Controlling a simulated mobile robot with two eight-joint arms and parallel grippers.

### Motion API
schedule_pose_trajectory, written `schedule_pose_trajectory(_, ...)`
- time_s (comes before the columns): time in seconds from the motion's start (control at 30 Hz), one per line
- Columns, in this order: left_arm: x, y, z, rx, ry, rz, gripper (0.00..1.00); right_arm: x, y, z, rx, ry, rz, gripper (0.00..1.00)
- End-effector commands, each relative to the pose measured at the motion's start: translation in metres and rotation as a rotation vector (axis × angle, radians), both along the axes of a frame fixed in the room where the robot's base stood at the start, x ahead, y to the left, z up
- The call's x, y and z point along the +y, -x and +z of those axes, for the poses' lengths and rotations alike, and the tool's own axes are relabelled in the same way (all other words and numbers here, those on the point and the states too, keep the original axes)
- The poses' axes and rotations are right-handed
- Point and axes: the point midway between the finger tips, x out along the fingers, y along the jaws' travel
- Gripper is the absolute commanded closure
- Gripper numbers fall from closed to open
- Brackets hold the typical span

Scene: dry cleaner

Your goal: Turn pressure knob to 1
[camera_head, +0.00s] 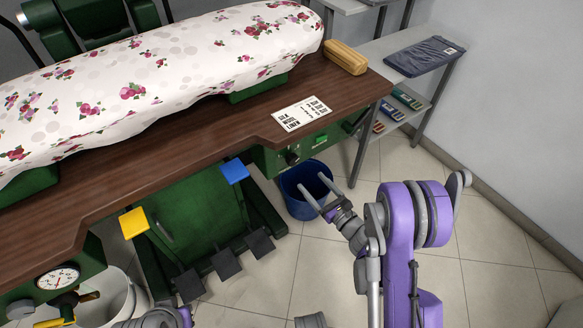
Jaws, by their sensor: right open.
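A small dark knob (291,157) sits on the green control panel (270,158) under the right end of the wooden table. Its markings are too small to read. A round white pressure gauge (57,278) is on a green housing at the lower left, with a valve with a yellow handle (55,322) below it. My right gripper (312,184) is open and empty, in front of and below the dark knob, apart from it, with the blue bin behind its fingers. Part of my left arm shows at the bottom edge; its fingers are out of view.
A floral ironing board (150,75) lies on the wooden table (200,158). A printed card (301,114) and a yellow block (345,57) are on the table. A blue bin (300,203) stands below the panel. Black pedals (225,264) are near the floor. The floor at right is clear.

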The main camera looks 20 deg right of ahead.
Motion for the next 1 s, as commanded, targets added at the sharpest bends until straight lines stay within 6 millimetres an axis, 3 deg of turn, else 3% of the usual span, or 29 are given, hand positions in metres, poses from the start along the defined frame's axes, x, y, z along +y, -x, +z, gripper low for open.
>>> schedule_pose_trajectory(0.13, 0.000, 0.003, 0.023, -0.007, 0.000, 0.000, 1.00, 0.010, -0.021, 0.007, -0.002, 0.000, 0.005, 0.18)
schedule_pose_trajectory(0.5, 0.000, 0.002, 0.014, -0.004, 0.000, 0.000, 1.00, 0.031, -0.082, 0.002, -0.001, 0.004, 0.003, 0.18)
schedule_pose_trajectory(0.7, 0.000, 0.002, 0.014, -0.004, 0.000, 0.000, 1.00, 0.036, -0.095, 0.002, -0.002, 0.005, 0.004, 0.18)
schedule_pose_trajectory(0.97, 0.000, 0.002, 0.014, -0.004, 0.000, 0.000, 1.00, 0.036, -0.095, 0.002, -0.001, 0.005, 0.003, 0.18)
schedule_pose_trajectory(1.0, 0.000, 0.002, 0.014, -0.004, 0.000, 0.000, 1.00, 0.036, -0.095, 0.002, -0.001, 0.005, 0.003, 0.24)
